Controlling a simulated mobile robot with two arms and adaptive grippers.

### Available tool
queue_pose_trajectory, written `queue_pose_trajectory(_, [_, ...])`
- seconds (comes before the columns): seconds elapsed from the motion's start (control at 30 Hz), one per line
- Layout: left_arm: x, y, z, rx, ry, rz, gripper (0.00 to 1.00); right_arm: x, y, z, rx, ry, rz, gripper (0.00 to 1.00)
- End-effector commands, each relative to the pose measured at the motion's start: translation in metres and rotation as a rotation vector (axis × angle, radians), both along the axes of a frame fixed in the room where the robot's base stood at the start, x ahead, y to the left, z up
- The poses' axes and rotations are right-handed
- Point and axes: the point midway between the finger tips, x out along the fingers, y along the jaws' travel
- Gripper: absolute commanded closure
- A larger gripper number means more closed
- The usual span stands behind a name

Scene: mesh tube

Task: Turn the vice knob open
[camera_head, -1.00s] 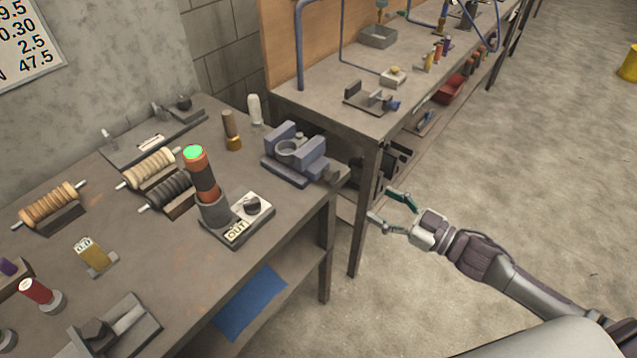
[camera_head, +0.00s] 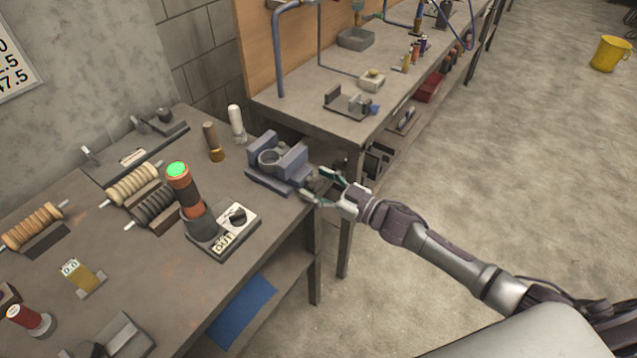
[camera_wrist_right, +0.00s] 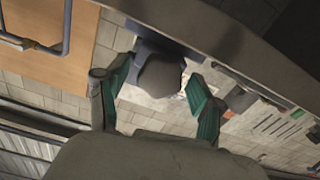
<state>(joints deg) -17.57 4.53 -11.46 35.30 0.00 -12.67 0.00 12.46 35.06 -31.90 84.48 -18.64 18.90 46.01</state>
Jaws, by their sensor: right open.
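The blue-grey vice (camera_head: 262,181) sits at the right edge of the near workbench, with a grey ring-shaped part between its jaws. Its knob is on the side facing my right gripper (camera_head: 319,186) and is mostly covered by the fingers in the head view. In the right wrist view the grey knob (camera_wrist_right: 160,77) shows between the two green-padded fingers of my right gripper (camera_wrist_right: 159,80). The gripper is open, with a finger on either side of the knob and visible gaps there. My left gripper is in neither view.
A second bench (camera_head: 300,105) adjoins at the back. Open floor (camera_head: 480,190) lies right.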

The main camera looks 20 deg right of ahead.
Motion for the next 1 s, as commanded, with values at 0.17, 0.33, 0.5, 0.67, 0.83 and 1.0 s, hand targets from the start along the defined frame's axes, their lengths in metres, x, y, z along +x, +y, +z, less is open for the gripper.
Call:
queue_pose_trajectory(0.17, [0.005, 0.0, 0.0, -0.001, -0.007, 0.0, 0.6, -0.0001, -0.0003, -0.0003, 0.0, 0.0, 0.0, 0.36])
queue_pose_trajectory(0.33, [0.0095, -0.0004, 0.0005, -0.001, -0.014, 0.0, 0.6, -0.0003, -0.0004, -0.0003, -0.001, 0.001, 0.0, 0.64])
queue_pose_trajectory(0.5, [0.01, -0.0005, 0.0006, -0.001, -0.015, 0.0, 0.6, -0.0003, -0.0006, -0.0003, -0.001, 0.001, 0.0, 0.93])
queue_pose_trajectory(0.67, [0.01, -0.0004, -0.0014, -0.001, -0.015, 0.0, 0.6, -0.0005, -0.0005, -0.001, -0.052, -0.041, 0.0, 0.93])
queue_pose_trajectory(0.83, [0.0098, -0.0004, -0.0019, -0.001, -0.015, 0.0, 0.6, -0.0007, -0.0004, -0.0005, -0.11, -0.085, 0.0, 0.93])
queue_pose_trajectory(1.0, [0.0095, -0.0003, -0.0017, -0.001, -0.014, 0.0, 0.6, -0.0007, -0.0004, -0.0004, -0.11, -0.085, 0.0, 0.93])
